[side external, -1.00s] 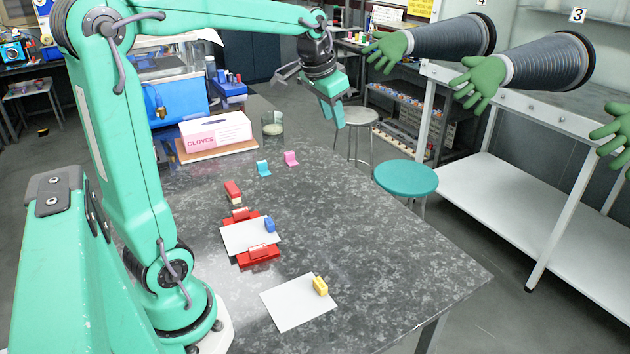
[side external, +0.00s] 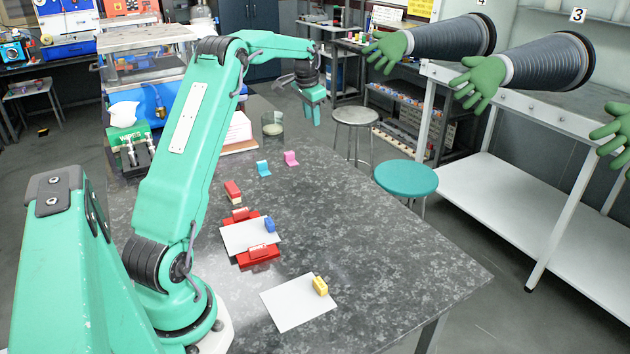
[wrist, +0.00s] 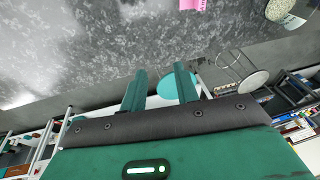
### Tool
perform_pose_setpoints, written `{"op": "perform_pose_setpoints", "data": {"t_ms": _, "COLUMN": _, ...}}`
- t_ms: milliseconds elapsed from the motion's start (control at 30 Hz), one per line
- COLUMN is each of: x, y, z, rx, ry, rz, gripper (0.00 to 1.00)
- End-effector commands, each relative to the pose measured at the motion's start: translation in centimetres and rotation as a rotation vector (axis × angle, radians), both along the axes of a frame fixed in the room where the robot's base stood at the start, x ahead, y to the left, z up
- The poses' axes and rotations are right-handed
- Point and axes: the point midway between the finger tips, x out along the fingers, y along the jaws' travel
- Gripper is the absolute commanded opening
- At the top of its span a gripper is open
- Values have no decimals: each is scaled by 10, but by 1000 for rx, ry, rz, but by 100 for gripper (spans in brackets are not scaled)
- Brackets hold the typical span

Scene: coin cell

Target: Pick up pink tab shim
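The pink tab shim (side external: 291,158) stands on the far part of the grey mottled table (side external: 370,235), right of a light-blue tab shim (side external: 263,169). In the wrist view, part of the pink shim (wrist: 193,4) shows at the top edge, cut off by the frame. My gripper (side external: 313,118) is above and beyond the pink shim in the side view, clear of it. In the wrist view, the two green fingers of my gripper (wrist: 159,80) stand apart with nothing between them. It is open and empty.
A glass jar (side external: 272,127) stands behind the shims; a gloves box (side external: 238,130) is partly hidden by my arm. Nearer are red blocks (side external: 258,256), a blue clip (side external: 269,225) and a yellow clip (side external: 320,286) on white sheets. The table's right side is clear.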

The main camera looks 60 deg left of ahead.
Motion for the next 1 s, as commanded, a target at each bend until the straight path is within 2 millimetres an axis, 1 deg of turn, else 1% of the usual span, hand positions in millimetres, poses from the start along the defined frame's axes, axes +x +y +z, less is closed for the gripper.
{"op": "perform_pose_setpoints", "data": {"t_ms": 33, "x": -2, "y": 15, "z": -13, "rx": -4, "ry": 10, "rz": 6, "gripper": 30}}
{"op": "perform_pose_setpoints", "data": {"t_ms": 200, "x": -8, "y": 59, "z": -48, "rx": -7, "ry": 33, "rz": 12, "gripper": 30}}
{"op": "perform_pose_setpoints", "data": {"t_ms": 300, "x": -15, "y": 82, "z": -68, "rx": -9, "ry": 46, "rz": 15, "gripper": 30}}
{"op": "perform_pose_setpoints", "data": {"t_ms": 433, "x": -23, "y": 103, "z": -88, "rx": -12, "ry": 57, "rz": 17, "gripper": 30}}
{"op": "perform_pose_setpoints", "data": {"t_ms": 533, "x": -27, "y": 113, "z": -98, "rx": -13, "ry": 64, "rz": 16, "gripper": 30}}
{"op": "perform_pose_setpoints", "data": {"t_ms": 633, "x": -30, "y": 118, "z": -103, "rx": -14, "ry": 66, "rz": 16, "gripper": 30}}
{"op": "perform_pose_setpoints", "data": {"t_ms": 867, "x": -30, "y": 119, "z": -106, "rx": -14, "ry": 67, "rz": 16, "gripper": 30}}
{"op": "perform_pose_setpoints", "data": {"t_ms": 1000, "x": -28, "y": 121, "z": -116, "rx": -14, "ry": 67, "rz": 16, "gripper": 30}}
